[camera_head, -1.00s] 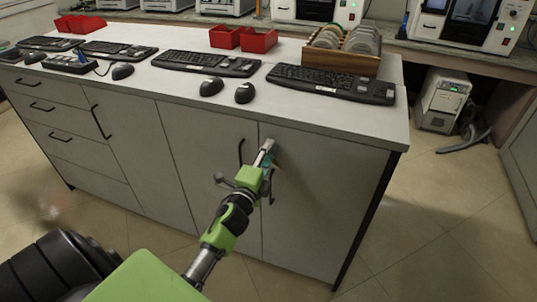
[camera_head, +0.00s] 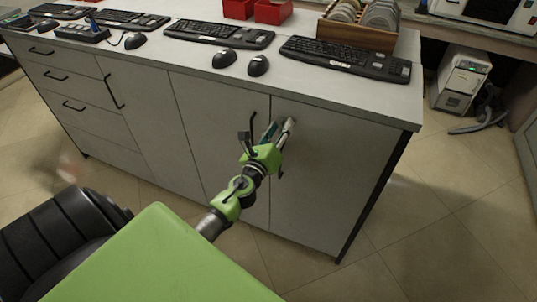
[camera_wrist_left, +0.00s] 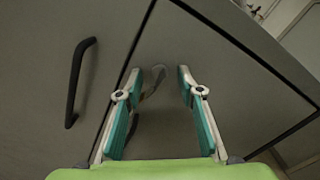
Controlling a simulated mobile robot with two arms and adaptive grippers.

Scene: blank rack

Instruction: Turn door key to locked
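The cabinet's right door (camera_head: 330,175) is grey and looks closed. My left gripper (camera_head: 277,127) is in front of this door, close to the seam with the neighbouring door. In the left wrist view, the left gripper (camera_wrist_left: 171,73) has its two teal-lined fingers apart, with the tips at or very near the door (camera_wrist_left: 235,85). A curved grey shape shows beside the left fingertip; I cannot tell whether it is the key, a handle or a shadow. No key can be made out clearly. My right gripper is not in view.
A black bar handle (camera_wrist_left: 80,82) is on the neighbouring door, left of the fingers. The countertop above holds keyboards (camera_head: 345,60), mice (camera_head: 258,65), red bins (camera_head: 272,11) and a wooden rack (camera_head: 358,37).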

